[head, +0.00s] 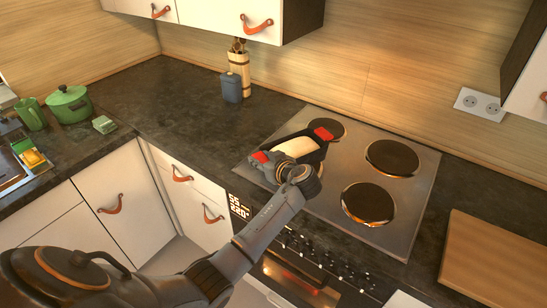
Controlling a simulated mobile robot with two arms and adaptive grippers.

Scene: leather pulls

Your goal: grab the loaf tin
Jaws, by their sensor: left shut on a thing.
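The loaf tin (312,143) is dark, with a pale loaf-like filling, and is at the left part of the cooktop. My left gripper (283,166) reaches it from the front and is shut on its near side. Red patches show at both ends of the tin; I cannot tell whether they belong to the tin or to my fingers. The gripper hides part of the tin's near side. I cannot tell whether the tin touches the cooktop. My right gripper is not in view.
The cooktop (405,222) has several round dark plates. A wooden board (490,262) lies at the right. A blue-grey canister (231,88) and a utensil holder (239,62) stand at the back. A green pot (70,104) and mug (31,114) stand left.

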